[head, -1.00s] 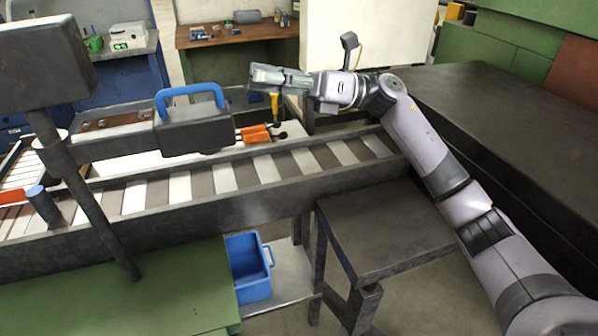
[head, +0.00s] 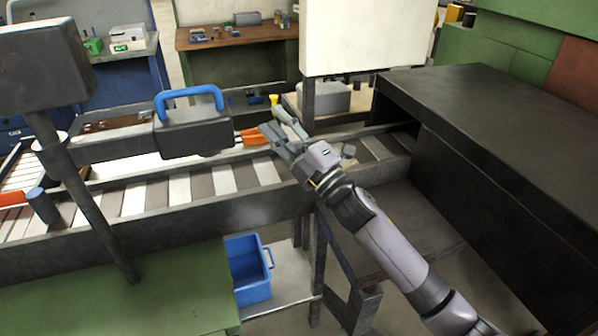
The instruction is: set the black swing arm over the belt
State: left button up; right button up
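The black swing arm (head: 105,147) reaches right from a dark upright post (head: 88,205) and ends in a black block (head: 193,133) with a blue handle (head: 189,97) on top. The belt (head: 205,183), with white and dark slats, runs between dark rails. In the picture the block overlaps the belt's far rail; how far it stands over the slats is hard to tell. My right gripper (head: 271,118) is to the right of the block, apart from the handle, near the far rail. Its fingers look parted and empty. My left gripper is out of view.
Orange-handled tools (head: 250,136) lie beyond the rail, close to my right gripper. A black housing (head: 480,120) stands at the right and a pale panel (head: 365,35) at the back. A blue bin (head: 247,270) sits below the belt. A dark box (head: 42,65) is at upper left.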

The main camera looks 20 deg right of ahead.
jog(key=s+d+f+m+h, duration=0.1)
jog(key=f+m+h, duration=0.2)
jog(key=f+m, duration=0.1)
jog(key=s+d+f+m+g+h, duration=0.1)
jog(key=d+f+m+h, duration=0.1)
jog(key=f+m+h, duration=0.2)
notch_tip(320, 180, down, 3)
jog(key=shift+s+d+f+m+g+h, duration=0.1)
jog(key=shift+s+d+m+g+h, duration=0.2)
jog(key=shift+m, duration=0.2)
